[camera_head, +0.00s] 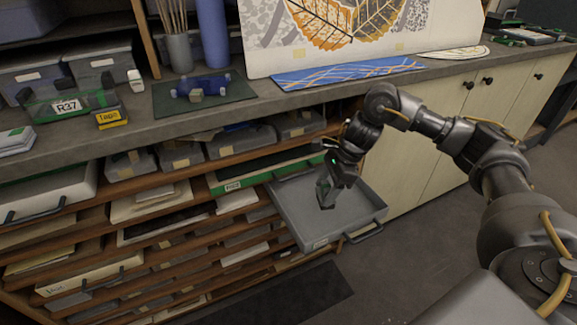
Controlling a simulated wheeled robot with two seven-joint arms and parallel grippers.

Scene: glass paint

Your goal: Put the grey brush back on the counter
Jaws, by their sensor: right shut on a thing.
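My right gripper (326,193) points down over the open grey drawer tray (363,204), in front of the counter (252,98) and below its top. It is shut on a small grey thing that hardly stands out from the dark fingers and the tray; it appears to be the grey brush, but its shape is not clear. I cannot tell whether it touches the tray floor. The rest of the tray looks empty. My left gripper is not in view.
A dark green mat (240,91) with a blue item (214,83) lies on the counter. Left of it are a yellow box (111,119) and a clear green-edged case (45,104). A blue patterned panel (345,73) lies right. Counter edge between mat and panel is narrow.

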